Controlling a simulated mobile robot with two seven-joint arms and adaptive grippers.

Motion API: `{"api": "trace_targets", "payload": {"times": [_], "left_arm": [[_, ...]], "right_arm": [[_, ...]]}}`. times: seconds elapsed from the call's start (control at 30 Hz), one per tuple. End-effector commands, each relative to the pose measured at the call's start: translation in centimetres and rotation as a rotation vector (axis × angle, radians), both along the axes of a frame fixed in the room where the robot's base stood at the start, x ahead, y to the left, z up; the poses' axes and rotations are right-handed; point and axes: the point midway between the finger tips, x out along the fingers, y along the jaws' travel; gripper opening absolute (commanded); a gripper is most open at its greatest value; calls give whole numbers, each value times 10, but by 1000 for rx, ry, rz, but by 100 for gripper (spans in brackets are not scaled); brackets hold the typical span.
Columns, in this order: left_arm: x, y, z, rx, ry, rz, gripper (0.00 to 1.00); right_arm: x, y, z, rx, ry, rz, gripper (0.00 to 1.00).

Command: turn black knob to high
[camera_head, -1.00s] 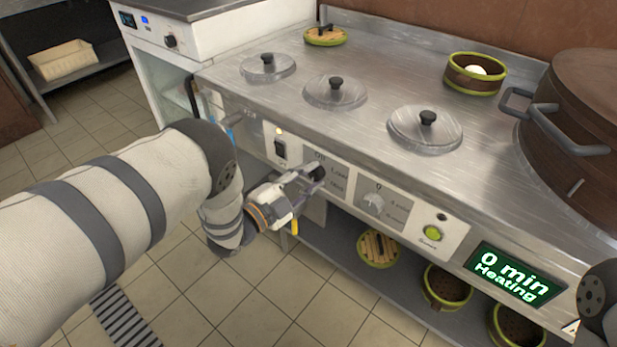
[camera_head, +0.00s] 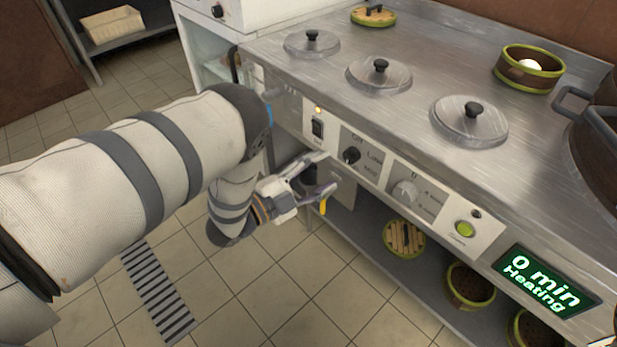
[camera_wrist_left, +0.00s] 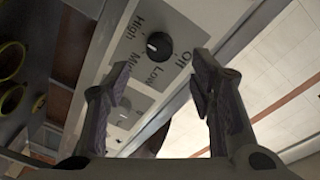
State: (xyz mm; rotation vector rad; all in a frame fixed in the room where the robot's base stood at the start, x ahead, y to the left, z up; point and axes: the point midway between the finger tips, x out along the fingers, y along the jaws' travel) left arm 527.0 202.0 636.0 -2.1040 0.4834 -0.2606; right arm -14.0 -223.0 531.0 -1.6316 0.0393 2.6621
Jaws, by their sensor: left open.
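The black knob (camera_head: 350,155) is on the stove's front panel, beside the printed words Off, Low and Mid. In the left wrist view the knob (camera_wrist_left: 159,45) sits ahead, between the lines of the two fingers, with Off, Low, Mid and High printed around it. A small light mark shows on its face, but I cannot tell its setting for sure. My left gripper (camera_head: 328,173) is open and empty, just in front of and below the knob, apart from it. It also shows in the left wrist view (camera_wrist_left: 160,65). My right gripper is not in view.
A rocker switch (camera_head: 318,128) is left of the knob. A grey knob (camera_head: 404,192), a green button (camera_head: 464,229) and a display (camera_head: 545,281) reading "0 min Heating" are to its right. Steamer baskets (camera_head: 470,287) stand on the shelf below. Floor before the stove is clear.

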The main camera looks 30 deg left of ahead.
Motion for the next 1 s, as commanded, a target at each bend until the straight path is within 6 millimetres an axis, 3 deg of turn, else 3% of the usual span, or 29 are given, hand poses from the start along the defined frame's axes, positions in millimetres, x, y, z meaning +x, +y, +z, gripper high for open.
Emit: {"api": "trace_targets", "payload": {"times": [0.1, 0.23, 0.73, 0.8, 0.87, 0.97, 1.0], "left_arm": [[-25, 13, 0, 1, 2, 2, 50], [-43, 21, 0, 1, 1, 0, 50], [-48, 23, 0, -1, 3, 2, 50], [-54, 27, -7, -16, 87, 42, 50], [-71, 34, -24, -56, 270, 131, 50], [-141, 48, -60, -171, 713, 376, 50], [-179, 49, -69, -219, 886, 482, 50]], "right_arm": [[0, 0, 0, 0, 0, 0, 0], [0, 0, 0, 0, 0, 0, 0], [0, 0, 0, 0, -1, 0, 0], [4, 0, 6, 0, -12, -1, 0], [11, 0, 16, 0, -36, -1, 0], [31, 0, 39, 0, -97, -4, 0], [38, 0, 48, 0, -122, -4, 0]]}}
